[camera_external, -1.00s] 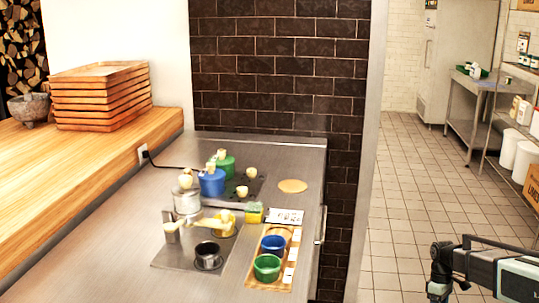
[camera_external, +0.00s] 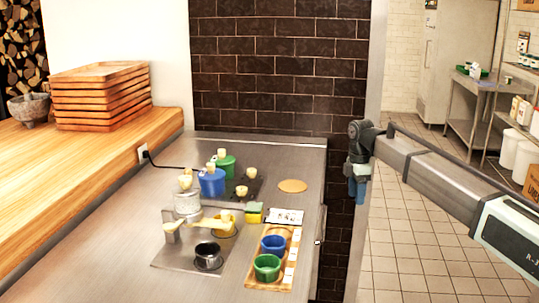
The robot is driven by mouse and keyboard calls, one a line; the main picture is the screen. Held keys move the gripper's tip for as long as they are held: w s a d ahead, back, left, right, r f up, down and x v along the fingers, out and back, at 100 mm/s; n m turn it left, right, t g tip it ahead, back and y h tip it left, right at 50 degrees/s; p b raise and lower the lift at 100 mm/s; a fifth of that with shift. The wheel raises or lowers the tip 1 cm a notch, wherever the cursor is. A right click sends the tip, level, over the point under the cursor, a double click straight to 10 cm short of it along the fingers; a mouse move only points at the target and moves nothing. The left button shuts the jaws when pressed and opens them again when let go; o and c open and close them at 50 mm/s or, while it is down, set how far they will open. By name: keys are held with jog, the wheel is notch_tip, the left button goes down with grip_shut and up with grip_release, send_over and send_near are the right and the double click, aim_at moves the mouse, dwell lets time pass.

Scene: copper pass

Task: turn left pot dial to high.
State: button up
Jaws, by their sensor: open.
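A blue pot (camera_external: 212,184) and a green pot (camera_external: 226,166) stand on a dark hob plate (camera_external: 257,186) on the steel counter. Each pot has a cream knob on top. Two cream dials are on the plate to the right of the pots: the nearer dial (camera_external: 241,191) is beside the blue pot, the farther dial (camera_external: 251,173) beside the green pot. Their settings are too small to read. My gripper (camera_external: 357,190) points down past the counter's right edge, well apart from the dials. It is open, and nothing shows between its fingers.
A pale metal canister (camera_external: 187,204) stands near the blue pot. A steel tray (camera_external: 177,254) holds a dark cup and yellow items. A wooden tray (camera_external: 255,277) carries blue and green bowls. A sponge (camera_external: 253,212) and round board (camera_external: 293,186) lie to the right.

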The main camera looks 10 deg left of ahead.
jog(key=s+a+r+n+y, duration=0.1)
jog(key=a+r+n, duration=0.2)
jog(key=a+r, duration=0.8)
jog(key=n+g+y, duration=0.2)
send_near(243, 188)
jog(key=x, duration=0.8)
jog(key=shift+s+a+f, duration=0.1)
jog(key=shift+a+f, duration=0.1)
jog(key=shift+f, duration=0.15)
jog(key=shift+c, duration=0.4)
grip_shut()
